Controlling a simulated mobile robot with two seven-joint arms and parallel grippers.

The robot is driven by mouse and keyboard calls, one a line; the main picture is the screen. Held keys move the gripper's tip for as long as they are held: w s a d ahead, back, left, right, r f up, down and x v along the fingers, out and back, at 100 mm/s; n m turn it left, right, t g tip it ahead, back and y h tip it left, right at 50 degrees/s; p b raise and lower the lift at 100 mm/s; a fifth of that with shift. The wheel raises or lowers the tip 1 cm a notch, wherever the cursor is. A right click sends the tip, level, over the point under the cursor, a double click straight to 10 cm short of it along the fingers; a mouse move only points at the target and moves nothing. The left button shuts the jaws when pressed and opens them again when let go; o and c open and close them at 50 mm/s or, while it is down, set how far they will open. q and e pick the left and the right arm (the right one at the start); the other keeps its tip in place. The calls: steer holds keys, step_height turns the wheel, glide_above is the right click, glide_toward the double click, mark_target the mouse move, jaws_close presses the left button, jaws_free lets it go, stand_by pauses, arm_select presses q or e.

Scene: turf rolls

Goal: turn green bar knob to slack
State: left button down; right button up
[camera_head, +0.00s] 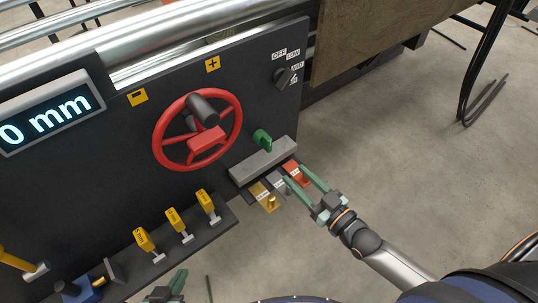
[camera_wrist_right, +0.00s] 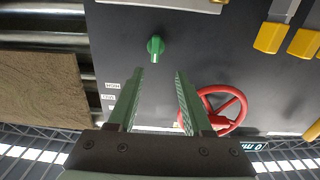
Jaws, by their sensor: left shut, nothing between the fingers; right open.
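The green bar knob (camera_head: 262,139) sits on the dark panel, just above a grey ledge (camera_head: 258,163) and right of the red handwheel (camera_head: 157,147). In the right wrist view the green knob (camera_wrist_right: 156,47) lies beyond the fingertips, its bar along the picture's vertical. I cannot read a slack mark beside it. My right gripper (camera_head: 297,175) is open and empty, below and right of the knob, apart from it; its fingers also show in the right wrist view (camera_wrist_right: 166,72). My left gripper (camera_head: 178,281) is shut and empty at the bottom edge, partly cut off.
A black selector knob (camera_head: 285,77) with OFF and LOW labels sits upper right. Yellow, grey and red tabs lie under the ledge near my right fingers. Several yellow-tagged levers (camera_head: 174,219) stand on a lower shelf. Open floor (camera_head: 400,150) lies right.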

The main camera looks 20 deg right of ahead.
mark_target(270, 145)
steer(key=x, duration=0.4)
steer(key=b+x, duration=0.1)
steer(key=x, duration=0.3)
steer(key=d+x, duration=0.1)
steer(key=x, duration=0.3)
steer(key=shift+w+a, duration=0.1)
steer(key=shift+w, duration=0.15)
jaws_close()
